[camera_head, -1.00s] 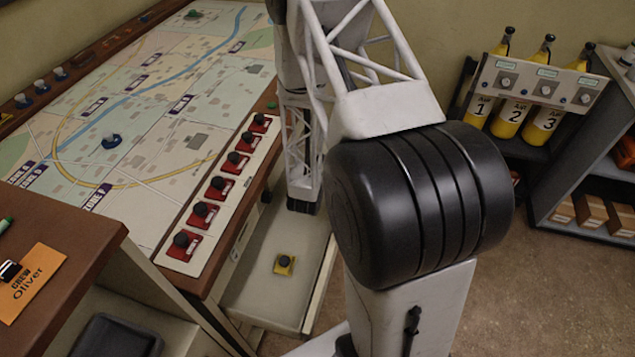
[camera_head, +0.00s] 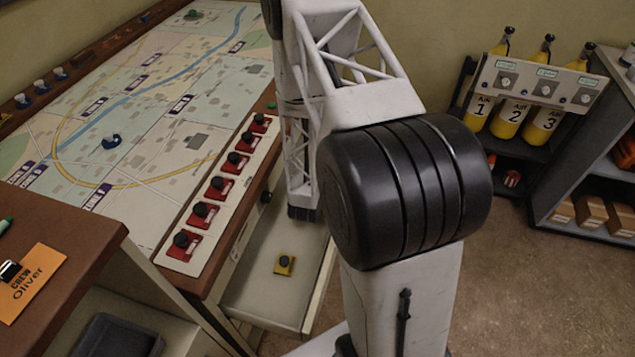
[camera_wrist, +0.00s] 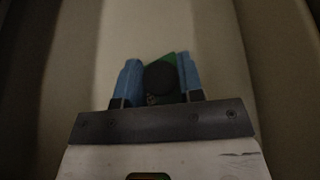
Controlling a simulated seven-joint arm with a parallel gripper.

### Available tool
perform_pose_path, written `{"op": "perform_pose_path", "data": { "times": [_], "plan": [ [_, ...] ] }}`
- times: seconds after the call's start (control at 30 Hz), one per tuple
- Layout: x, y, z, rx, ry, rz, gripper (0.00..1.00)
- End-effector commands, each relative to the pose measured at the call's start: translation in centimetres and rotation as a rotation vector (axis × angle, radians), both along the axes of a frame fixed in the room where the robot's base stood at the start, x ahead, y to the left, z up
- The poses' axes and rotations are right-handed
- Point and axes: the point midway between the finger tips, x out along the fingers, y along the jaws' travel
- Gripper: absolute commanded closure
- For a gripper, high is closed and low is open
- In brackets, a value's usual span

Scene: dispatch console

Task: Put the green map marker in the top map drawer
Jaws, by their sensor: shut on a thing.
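In the wrist view, my gripper (camera_wrist: 160,84) has its blue fingers shut on the green map marker (camera_wrist: 170,60). The marker's black knob sits between the fingers and some green shows behind it. Pale drawer-like surface lies below, with darker walls at both sides. In the head view, the open map drawer (camera_head: 255,290) extends from under the map table. The end of my arm reaches down at the drawer's far part. The fingers and held marker cannot be made out there. I cannot tell whether the marker touches the drawer floor.
A yellow marker with a black knob (camera_head: 285,264) lies in the drawer's near part. Several red markers (camera_head: 219,188) line the map table's edge. A brown desk (camera_head: 60,270) stands at the left.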

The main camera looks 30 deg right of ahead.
Motion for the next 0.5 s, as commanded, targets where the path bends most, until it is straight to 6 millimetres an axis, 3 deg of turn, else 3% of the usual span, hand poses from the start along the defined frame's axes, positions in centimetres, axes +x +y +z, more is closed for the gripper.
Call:
{"op": "perform_pose_path", "data": {
  "times": [0.2, 0.23, 0.4, 0.5],
  "plan": [
    [-0.01, 0.0, -0.24, 0.0, 0.0, 0.0, 0.97],
    [-0.01, 0.0, -0.27, 0.0, 0.0, 0.0, 0.64],
    [0.0, 0.0, -0.23, 0.0, 0.0, 0.0, 0.4],
    [0.0, 0.0, -0.23, 0.0, 0.0, 0.0, 0.4]
  ]
}}
